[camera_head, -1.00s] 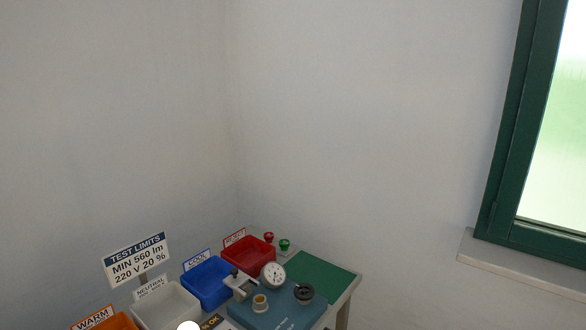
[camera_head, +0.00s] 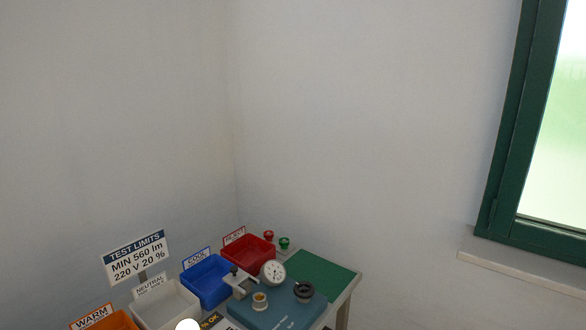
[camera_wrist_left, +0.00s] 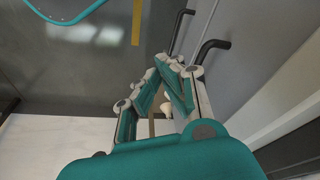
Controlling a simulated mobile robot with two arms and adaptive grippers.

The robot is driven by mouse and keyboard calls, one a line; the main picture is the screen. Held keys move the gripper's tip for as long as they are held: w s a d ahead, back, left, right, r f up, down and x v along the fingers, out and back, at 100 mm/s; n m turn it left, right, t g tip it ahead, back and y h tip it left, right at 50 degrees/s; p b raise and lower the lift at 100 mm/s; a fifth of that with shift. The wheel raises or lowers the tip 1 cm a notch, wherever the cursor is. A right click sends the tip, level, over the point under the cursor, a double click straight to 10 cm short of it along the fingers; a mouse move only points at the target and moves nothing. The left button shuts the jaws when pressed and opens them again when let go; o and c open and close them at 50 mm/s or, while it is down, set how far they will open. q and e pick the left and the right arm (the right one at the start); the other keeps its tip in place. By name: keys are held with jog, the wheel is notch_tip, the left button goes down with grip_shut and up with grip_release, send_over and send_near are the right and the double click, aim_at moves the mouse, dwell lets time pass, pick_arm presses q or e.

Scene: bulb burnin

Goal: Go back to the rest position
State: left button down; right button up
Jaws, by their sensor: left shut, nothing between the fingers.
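My left gripper (camera_wrist_left: 168,64) shows in the left wrist view, its teal and grey fingers drawn together with nothing held between them. It is away from the bench, over a grey floor or panel area. Neither gripper shows in the head view, and my right gripper is in no view. The blue-grey test unit (camera_head: 280,312) with a round dial (camera_head: 272,272), a socket (camera_head: 260,300) and a black knob (camera_head: 304,292) sits on the bench. A white round bulb-like thing (camera_head: 187,326) is cut off at the bottom edge.
Orange (camera_head: 118,321), white (camera_head: 165,306), blue (camera_head: 209,281) and red (camera_head: 249,254) bins line the bench's wall side. A TEST LIMITS sign (camera_head: 137,256) stands behind them. A green mat (camera_head: 320,270) is clear. In the wrist view, black handles (camera_wrist_left: 212,45) stick out from a grey front.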

pick_arm(q)
jog(key=s+a+f+g+b, duration=0.1)
jog(key=s+f, duration=0.3)
jog(key=f, duration=0.5)
jog(key=s+f, duration=0.3)
jog(key=f, duration=0.6)
jog(key=s+a+f, duration=0.2)
jog(key=s+f, duration=0.7)
jog(key=s, duration=0.3)
jog(key=shift+s+a+f+g+b, duration=0.15)
jog(key=shift+s+f+g+b, duration=0.05)
jog(key=shift+f+g+b, duration=0.2)
